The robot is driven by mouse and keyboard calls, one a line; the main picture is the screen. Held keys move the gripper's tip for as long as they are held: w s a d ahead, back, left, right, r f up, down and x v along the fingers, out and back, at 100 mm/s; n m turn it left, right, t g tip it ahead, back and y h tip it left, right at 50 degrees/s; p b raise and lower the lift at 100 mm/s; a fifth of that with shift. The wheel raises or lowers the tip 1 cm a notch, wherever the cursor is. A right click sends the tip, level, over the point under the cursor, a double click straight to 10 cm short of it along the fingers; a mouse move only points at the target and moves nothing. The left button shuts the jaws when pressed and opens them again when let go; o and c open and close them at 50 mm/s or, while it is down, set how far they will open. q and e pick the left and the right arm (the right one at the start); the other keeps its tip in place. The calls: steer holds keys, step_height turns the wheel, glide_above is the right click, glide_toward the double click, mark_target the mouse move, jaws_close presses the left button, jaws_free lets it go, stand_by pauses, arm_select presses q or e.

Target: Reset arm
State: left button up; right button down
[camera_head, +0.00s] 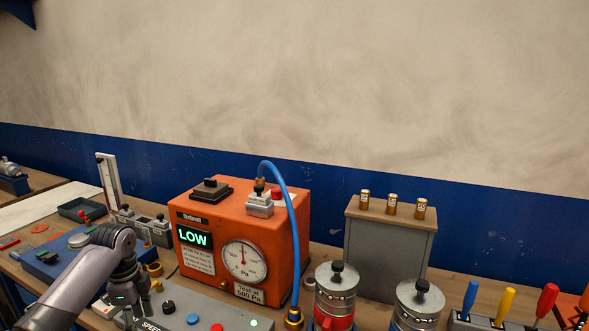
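My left arm comes in from the lower left, and its gripper (137,318) points down at the lower left of the head view. The gripper hangs over or just in front of the left end of a grey control panel (205,309). Its fingertips are small, dark and partly cut off by the bottom edge, so I cannot tell whether they are apart or hold anything. My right arm and gripper are not in view.
An orange tester (290,215) with a "LOW" display and dial stands mid-table. A blue hose (295,235) arches down its right side. Two metal canisters (337,285) (418,303), a grey cabinet (388,250) and screwdrivers (507,303) stand to the right.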

arm_select(q)
steer(key=s+d+f+n+t+h, duration=0.1)
steer(key=s+d+f+n, duration=0.3)
steer(key=s+d+f, duration=1.25)
steer(key=s+r+n+t, duration=0.2)
steer(key=s+r+n, duration=0.2)
steer(key=s+n, duration=0.95)
steer(key=s+f+m+g+b, duration=0.1)
steer(key=s+f+m+b, duration=0.15)
steer(key=f, duration=1.35)
steer(key=s+f+m+b, duration=0.1)
steer(key=s+f+b, duration=0.15)
steer(key=f, duration=1.35)
steer(key=s+a+f+b, duration=0.1)
steer(key=s+a+f, duration=0.1)
steer(key=s+f, duration=0.6)
steer(key=s+a+f+g, duration=0.1)
steer(key=s+f, duration=0.7)
steer(key=f, duration=0.1)
steer(key=shift+s+a+y+b, duration=0.2)
steer(key=shift+a+y+b, duration=0.15)
steer(key=shift+y+b, duration=0.05)
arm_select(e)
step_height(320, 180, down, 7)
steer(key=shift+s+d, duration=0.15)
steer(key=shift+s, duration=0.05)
